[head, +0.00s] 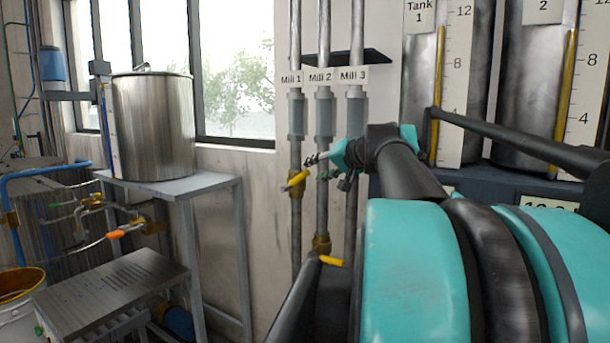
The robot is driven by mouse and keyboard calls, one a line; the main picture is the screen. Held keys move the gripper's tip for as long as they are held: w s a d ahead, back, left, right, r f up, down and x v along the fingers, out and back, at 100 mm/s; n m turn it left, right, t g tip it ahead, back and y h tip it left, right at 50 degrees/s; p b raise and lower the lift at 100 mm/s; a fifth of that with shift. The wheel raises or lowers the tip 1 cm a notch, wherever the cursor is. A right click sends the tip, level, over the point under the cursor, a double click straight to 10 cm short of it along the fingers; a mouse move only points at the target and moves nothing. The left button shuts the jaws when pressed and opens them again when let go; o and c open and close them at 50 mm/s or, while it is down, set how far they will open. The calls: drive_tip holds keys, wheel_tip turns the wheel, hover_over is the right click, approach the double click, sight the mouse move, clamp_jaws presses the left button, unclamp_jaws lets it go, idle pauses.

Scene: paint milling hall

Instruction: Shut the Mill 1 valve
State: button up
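The Mill 1 valve (296,191) is a brass fitting on the left vertical pipe under the "Mill 1" label (291,79). Its yellow handle (297,180) lies slantwise across the pipe, right end higher. My gripper (326,169) is just right of this handle, in front of the Mill 2 pipe. A dark fingertip points left close to the handle's upper end; I cannot tell whether it touches. My arm comes in from the right and partly hides the gripper, so its opening is unclear.
The Mill 2 valve (320,243) has a yellow handle (331,261) lower down, beside my arm. The Mill 3 pipe (356,110) runs behind my gripper. A steel table (215,183) with a steel drum (155,125) stands left. Tank 1 (417,75) is at upper right.

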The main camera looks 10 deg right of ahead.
drive_tip(key=shift+v, duration=1.35)
